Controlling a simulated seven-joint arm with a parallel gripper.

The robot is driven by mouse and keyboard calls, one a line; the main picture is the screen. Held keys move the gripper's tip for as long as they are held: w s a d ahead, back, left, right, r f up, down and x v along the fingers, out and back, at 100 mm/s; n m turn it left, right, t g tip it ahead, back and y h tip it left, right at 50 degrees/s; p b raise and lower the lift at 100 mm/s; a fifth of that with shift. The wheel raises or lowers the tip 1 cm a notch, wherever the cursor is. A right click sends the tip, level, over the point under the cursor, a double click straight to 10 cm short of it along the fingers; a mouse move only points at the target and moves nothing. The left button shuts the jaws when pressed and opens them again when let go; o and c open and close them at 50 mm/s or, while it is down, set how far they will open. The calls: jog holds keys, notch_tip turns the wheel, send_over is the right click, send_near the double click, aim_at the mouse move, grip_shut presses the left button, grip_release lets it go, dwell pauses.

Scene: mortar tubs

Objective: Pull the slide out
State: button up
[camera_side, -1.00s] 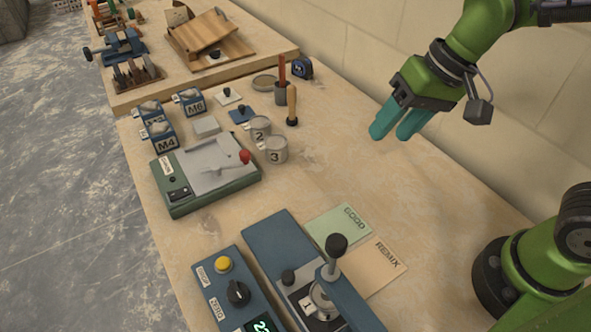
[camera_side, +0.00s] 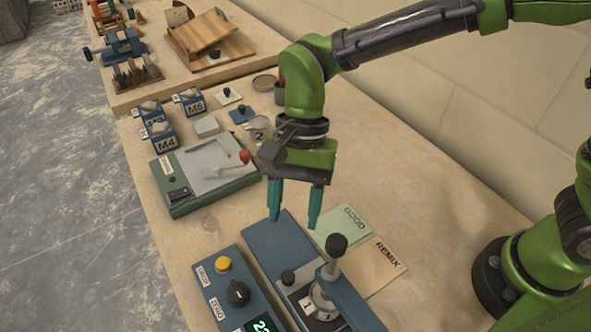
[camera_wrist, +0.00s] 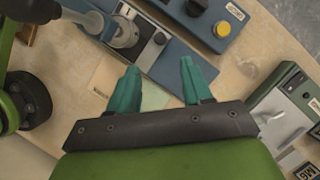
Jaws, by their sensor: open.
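The slide (camera_side: 296,292) is a dark and grey piece with a small black knob (camera_side: 288,277), set in a long blue tester (camera_side: 266,245). A tub labelled 1 (camera_side: 307,305) sits by the slide, partly under a lever with a black ball handle (camera_side: 336,243). In the wrist view the slide (camera_wrist: 146,53) and its knob (camera_wrist: 160,38) show just beyond my fingertips. My gripper (camera_side: 294,222) is open and empty, teal fingers pointing down, above the far end of the tester. In the wrist view my gripper (camera_wrist: 160,66) has a clear gap between the fingers.
A blue control box (camera_side: 225,285) with a yellow button lies left of the tester. GOOD (camera_side: 345,222) and REMIX (camera_side: 378,262) cards lie to its right. A green device (camera_side: 205,175) with a red knob stands behind.

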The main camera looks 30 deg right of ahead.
aim_at(288, 275)
jog(key=x, duration=1.2)
grip_shut()
